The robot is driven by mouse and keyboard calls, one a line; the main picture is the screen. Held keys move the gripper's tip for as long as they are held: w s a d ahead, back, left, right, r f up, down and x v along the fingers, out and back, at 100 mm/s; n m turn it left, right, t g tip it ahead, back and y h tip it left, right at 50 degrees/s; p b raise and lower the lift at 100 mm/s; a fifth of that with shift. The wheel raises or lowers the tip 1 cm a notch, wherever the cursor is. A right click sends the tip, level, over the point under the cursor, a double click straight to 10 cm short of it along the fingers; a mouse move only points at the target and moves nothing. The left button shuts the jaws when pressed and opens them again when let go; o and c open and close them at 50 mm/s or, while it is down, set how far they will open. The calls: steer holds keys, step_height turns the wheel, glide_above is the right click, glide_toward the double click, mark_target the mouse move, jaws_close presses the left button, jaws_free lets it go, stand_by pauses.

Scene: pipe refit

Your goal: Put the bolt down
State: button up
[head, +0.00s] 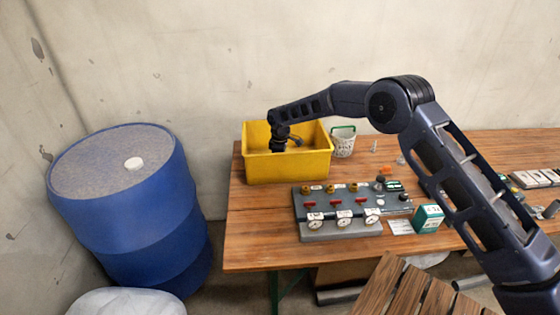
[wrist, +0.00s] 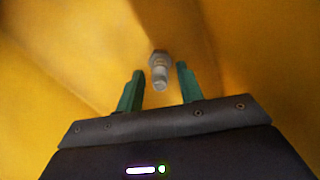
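The yellow bin (head: 290,168) stands at the table's back left corner. My gripper (head: 279,148) reaches down into it, and the bin's front wall hides the fingertips in the head view. In the wrist view my gripper (wrist: 160,72) is open, with its two green fingers apart. A grey bolt (wrist: 160,70) shows between and just beyond the fingertips, with a gap on each side. Yellow bin walls (wrist: 60,50) surround it. I cannot tell whether the bolt rests on the bin floor. The bolt is hidden in the head view.
A white basket (head: 343,146) with a green rim stands right of the bin. A grey manifold board (head: 340,228) with gauges and valves lies in front. A green box (head: 428,218) stands to its right. A blue barrel (head: 135,225) is left of the wooden table (head: 250,252).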

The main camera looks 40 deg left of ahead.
step_height(320, 180, up, 12)
steer(key=shift+r, duration=0.2)
stand_by(0.6)
